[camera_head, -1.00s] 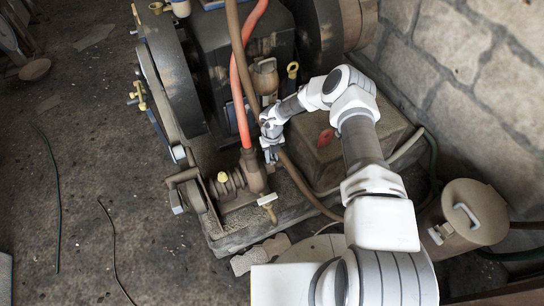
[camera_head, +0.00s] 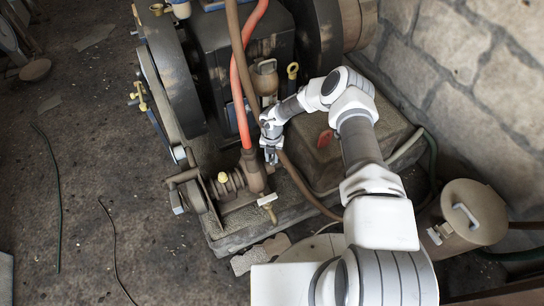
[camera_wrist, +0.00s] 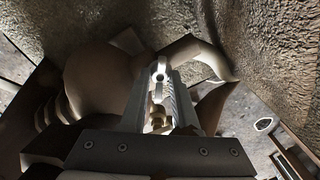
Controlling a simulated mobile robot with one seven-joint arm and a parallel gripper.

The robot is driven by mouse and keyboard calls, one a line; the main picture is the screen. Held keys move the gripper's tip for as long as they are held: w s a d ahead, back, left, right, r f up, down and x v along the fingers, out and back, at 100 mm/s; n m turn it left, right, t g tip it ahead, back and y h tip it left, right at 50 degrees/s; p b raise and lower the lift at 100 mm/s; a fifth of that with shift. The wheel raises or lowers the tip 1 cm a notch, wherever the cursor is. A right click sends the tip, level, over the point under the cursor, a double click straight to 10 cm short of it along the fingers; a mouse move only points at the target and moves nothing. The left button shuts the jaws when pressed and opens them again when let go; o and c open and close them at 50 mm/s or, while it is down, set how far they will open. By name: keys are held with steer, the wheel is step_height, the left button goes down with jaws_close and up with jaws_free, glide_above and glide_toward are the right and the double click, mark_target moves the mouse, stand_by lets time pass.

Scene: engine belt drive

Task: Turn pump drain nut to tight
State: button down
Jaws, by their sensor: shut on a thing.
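My gripper (camera_head: 271,157) points down at the right side of the brown pump (camera_head: 252,176), just beside the lower end of the red hose. In the wrist view its two fingers (camera_wrist: 164,98) are closed around a small, shiny metal piece (camera_wrist: 159,75), which looks like the pump drain nut. The fingers hide most of it, so how far it is turned cannot be told. The rounded brown pump body (camera_wrist: 95,80) fills the left of the wrist view. In the head view my gripper covers the nut.
A red hose (camera_head: 239,100) and a brown hose (camera_head: 234,35) run down close to my gripper. A brown box (camera_head: 340,150) stands to the right. A lidded can (camera_head: 468,217) is at far right.

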mark_target(272, 159)
steer(key=m, duration=0.5)
steer(key=shift+m+p, duration=0.3)
steer(key=shift+p, duration=0.05)
steer(key=m, duration=0.5)
steer(key=shift+p, duration=0.35)
steer(key=shift+m, duration=0.3)
steer(key=c, duration=0.9)
jaws_free()
step_height(272, 159, up, 18)
steer(key=p, duration=0.5)
steer(key=shift+f, duration=0.25)
